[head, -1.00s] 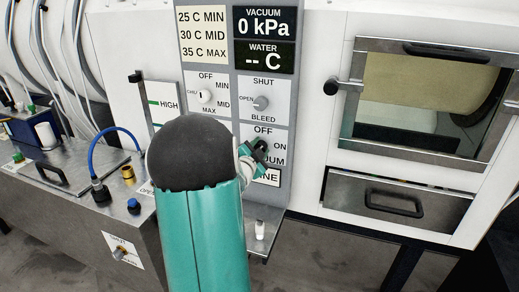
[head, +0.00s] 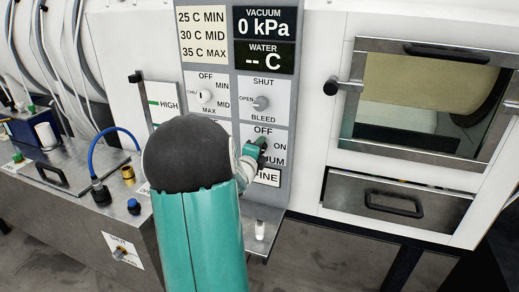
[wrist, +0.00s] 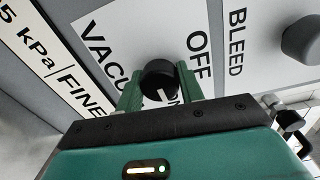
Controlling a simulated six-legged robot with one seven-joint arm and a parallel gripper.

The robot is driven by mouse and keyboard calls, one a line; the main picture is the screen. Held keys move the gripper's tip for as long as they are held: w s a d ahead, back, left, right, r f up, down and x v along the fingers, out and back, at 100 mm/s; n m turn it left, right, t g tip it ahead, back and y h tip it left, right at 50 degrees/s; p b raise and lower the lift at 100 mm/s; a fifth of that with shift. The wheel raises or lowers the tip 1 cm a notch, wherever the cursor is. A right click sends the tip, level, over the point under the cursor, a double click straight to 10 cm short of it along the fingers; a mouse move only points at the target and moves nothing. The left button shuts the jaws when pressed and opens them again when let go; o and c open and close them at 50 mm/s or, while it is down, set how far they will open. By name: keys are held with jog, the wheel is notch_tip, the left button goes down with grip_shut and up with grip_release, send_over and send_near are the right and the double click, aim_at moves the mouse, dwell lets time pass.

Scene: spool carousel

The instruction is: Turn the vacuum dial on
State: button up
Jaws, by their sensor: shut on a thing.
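The vacuum dial (wrist: 159,78) is a dark round knob on a white label plate marked OFF, ON and VACUUM. In the wrist view my gripper (wrist: 160,88) has its two green fingers on either side of the knob, shut on it. The ON label is partly covered by the knob and a finger. In the head view my gripper (head: 256,152) is at the lower right plate of the panel, and it hides most of the dial. The dial's pointer direction cannot be made out clearly. The vacuum display (head: 264,23) reads 0 kPa.
The bleed knob (head: 261,103) sits just above the vacuum plate and also shows in the wrist view (wrist: 302,40). A windowed oven door (head: 340,87) with a handle stands right. A steel bench (head: 100,225) is left.

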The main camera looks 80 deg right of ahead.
jog(key=shift+m, duration=0.4)
jog(key=o, duration=1)
jog(key=a, duration=0.4)
jog(key=w+a, duration=0.1)
jog(key=a, duration=0.8)
jog(key=shift+w+a+r, duration=0.15)
jog(key=shift+a, duration=0.25)
